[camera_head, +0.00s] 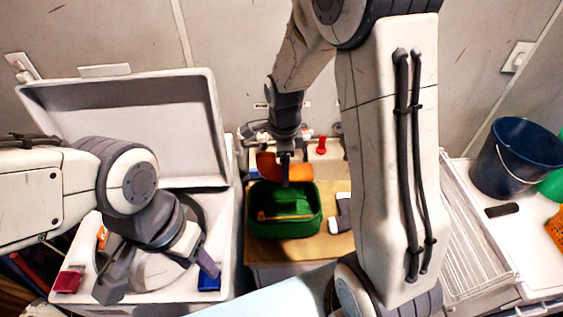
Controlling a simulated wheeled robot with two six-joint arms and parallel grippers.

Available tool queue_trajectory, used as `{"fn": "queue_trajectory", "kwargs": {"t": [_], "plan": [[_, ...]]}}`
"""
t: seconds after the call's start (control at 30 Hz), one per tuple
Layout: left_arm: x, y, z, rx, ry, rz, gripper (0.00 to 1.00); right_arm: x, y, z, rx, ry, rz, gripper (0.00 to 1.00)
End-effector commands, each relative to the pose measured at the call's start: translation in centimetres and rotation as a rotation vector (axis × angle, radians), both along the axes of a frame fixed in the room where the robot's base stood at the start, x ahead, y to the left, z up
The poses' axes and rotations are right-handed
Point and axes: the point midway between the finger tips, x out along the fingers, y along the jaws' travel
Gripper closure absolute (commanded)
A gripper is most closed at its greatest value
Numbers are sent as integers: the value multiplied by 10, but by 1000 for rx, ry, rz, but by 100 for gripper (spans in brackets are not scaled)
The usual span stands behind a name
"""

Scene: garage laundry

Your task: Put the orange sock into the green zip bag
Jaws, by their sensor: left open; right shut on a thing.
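The orange sock (267,166) hangs from my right gripper (285,176), which is shut on it above the green zip bag. The green zip bag (284,230) stands open on a wooden surface, and a thin orange-brown strip shows across its inside. I cannot tell whether the sock touches the bag's back rim. My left gripper (162,280) is open and empty at the lower left, over the white open-lidded machine. My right arm hides much of the area right of the bag.
The white machine (225,235) has a raised lid (130,120). A red block (67,282) and a blue block (209,283) sit at its front. A white-and-dark item (342,212) lies right of the bag. A white rack (475,240) and blue bucket (515,160) stand right.

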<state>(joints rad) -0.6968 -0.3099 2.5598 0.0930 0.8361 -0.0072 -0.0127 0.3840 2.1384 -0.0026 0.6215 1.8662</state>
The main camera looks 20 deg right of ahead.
Motion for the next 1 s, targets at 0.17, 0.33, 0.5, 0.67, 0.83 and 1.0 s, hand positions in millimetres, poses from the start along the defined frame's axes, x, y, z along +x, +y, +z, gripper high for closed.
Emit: {"fn": "queue_trajectory", "kwargs": {"t": [0.17, 0.33, 0.5, 0.67, 0.83, 1.0], "plan": [[0, 0, -12, 0, 0, 0, 50, -1, -3, -13, 0, 0, -4, 88], [0, 0, -27, 0, 0, 0, 50, -1, -2, -30, 0, 1, -3, 88], [0, 0, -42, 0, 0, 1, 50, -1, -1, -47, 0, 1, -1, 88], [0, 0, -56, 0, 0, 4, 50, 0, 0, -63, 0, 1, 0, 88], [0, 0, -65, 0, 1, 6, 50, 0, 0, -77, 0, 1, 1, 88], [0, 0, -69, 0, 1, 7, 50, 0, 0, -84, 0, 1, 1, 88]]}}
